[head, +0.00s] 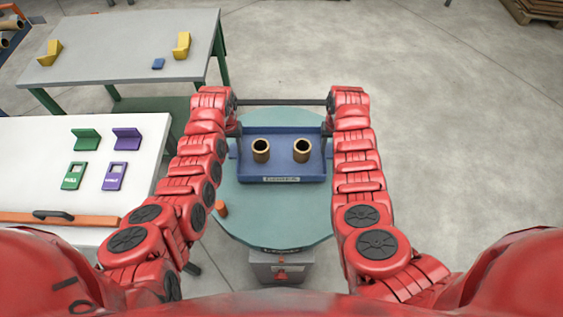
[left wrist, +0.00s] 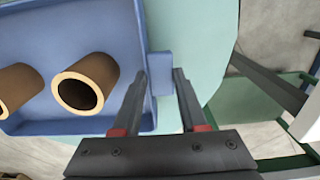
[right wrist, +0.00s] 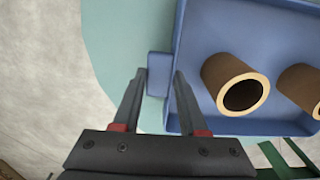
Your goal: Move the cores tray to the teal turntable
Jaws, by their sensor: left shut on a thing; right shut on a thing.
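The blue cores tray (head: 283,179) is over the teal turntable (head: 240,215), with two brown hollow cores (head: 261,150) standing in it. I cannot tell whether its underside touches the turntable. My left gripper (left wrist: 161,75) is shut on the blue tab (left wrist: 160,84) at the tray's left side. My right gripper (right wrist: 158,75) is shut on the matching tab (right wrist: 160,65) at the right side. In the head view, my forearms mostly hide both grippers.
A white table (head: 135,180) on the left holds green and purple brackets and plates, with an orange bar (head: 60,218) at its front. A grey table (head: 120,50) behind it carries yellow pieces. A small orange peg (head: 221,208) is at the turntable's left edge.

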